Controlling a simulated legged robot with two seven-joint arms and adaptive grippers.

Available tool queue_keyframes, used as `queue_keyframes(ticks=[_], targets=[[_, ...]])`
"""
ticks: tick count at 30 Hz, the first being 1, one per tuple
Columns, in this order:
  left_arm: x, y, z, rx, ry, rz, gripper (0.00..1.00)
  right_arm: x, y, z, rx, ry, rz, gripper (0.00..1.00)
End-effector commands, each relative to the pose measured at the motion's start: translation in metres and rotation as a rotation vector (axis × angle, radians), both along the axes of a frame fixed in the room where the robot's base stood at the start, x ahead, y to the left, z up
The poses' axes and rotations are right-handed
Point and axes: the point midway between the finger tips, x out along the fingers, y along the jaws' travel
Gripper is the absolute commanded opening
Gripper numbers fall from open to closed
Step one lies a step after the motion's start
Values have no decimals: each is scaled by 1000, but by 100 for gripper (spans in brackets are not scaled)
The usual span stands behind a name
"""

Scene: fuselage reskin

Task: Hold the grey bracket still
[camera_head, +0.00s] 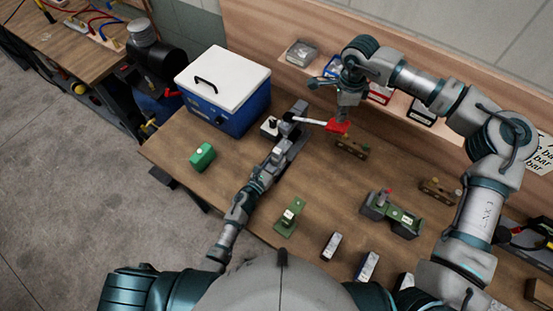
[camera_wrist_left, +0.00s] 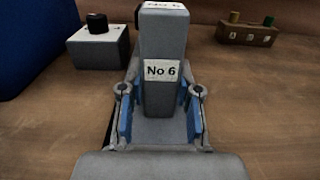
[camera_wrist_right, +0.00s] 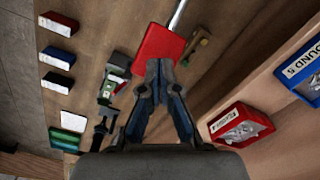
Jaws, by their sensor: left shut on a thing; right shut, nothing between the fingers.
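The grey bracket (camera_wrist_left: 163,55) stands upright on the bench with a "No 6" label on its face. My left gripper (camera_wrist_left: 160,110) is shut on its lower part, one finger on each side; in the head view the left gripper (camera_head: 287,142) reaches it from the front. My right gripper (camera_head: 342,117) is above the bench to the right of the bracket. In the right wrist view its fingers (camera_wrist_right: 158,72) are closed together, with a red block on a pale rod (camera_wrist_right: 160,45) right at the tips. I cannot tell if they touch.
A blue cooler with a white lid (camera_head: 223,85) stands left of the bracket. A small white box with a black knob (camera_wrist_left: 98,45) is close by. A green block (camera_head: 202,156), a brown block (camera_head: 352,147) and green fixtures (camera_head: 392,213) lie around. Bins line the back shelf.

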Motion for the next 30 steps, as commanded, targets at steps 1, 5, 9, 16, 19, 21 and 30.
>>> queue_keyframes(ticks=[1,5,9,16,19,21,30], targets=[[0,0,1,0,-1,-1,0,0,0,0,0,0,0,0],[0,0,1,0,-1,-1,0,0,0,0,0,0,0,0],[0,0,1,-1,-2,-1,0,0,0,-7,0,1,0,0],[0,0,1,-1,-2,-1,0,0,0,-21,0,2,0,0],[0,0,1,-1,-2,-1,0,0,0,-27,-1,1,1,0],[0,0,1,-1,-2,-1,0,0,0,-31,0,1,1,0],[0,-1,1,-1,-2,-1,0,0,0,-49,0,1,0,0]])
